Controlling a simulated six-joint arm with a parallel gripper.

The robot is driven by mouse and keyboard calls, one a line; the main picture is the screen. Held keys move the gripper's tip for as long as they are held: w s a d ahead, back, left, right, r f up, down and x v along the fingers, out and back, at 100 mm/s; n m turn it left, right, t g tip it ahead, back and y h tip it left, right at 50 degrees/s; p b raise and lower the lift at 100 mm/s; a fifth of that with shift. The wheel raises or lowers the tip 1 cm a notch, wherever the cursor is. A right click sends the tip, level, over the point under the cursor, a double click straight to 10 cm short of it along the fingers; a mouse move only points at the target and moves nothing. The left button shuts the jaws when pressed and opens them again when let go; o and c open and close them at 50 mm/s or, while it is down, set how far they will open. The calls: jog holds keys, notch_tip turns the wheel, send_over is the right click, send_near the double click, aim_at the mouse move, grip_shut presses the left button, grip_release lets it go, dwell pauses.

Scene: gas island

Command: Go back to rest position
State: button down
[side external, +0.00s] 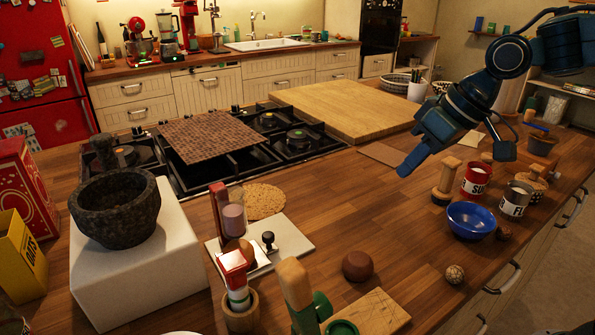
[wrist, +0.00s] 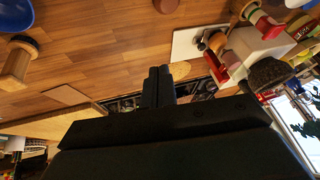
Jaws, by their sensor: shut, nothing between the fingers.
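My gripper (side external: 408,168) hangs in the air above the right part of the wooden counter, its fingers pointing down and to the left. In the wrist view my gripper (wrist: 158,78) shows its two dark fingers together, with nothing between them. No object is touching it in either view. Below and to the right of it stand a wooden stamp-like piece (side external: 446,182), a red tin (side external: 476,180) and a blue bowl (side external: 471,220).
A gas hob (side external: 290,143) with a brown checked board (side external: 210,138) lies to the left. A big wooden board (side external: 345,108) lies behind. A stone mortar (side external: 115,207) stands on a white block (side external: 150,265). A brown ball (side external: 357,265) lies in front. The counter's middle is mostly clear.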

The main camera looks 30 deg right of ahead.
jog(key=s+d+m+h, duration=0.1)
jog(key=s+d, duration=0.2)
jog(key=s, duration=0.5)
jog(key=s+d+m+h, duration=0.1)
jog(key=s+d, duration=0.2)
jog(key=s, duration=0.5)
jog(key=shift+s+d+f+t+h, duration=0.35)
jog(key=shift+t+h, duration=0.05)
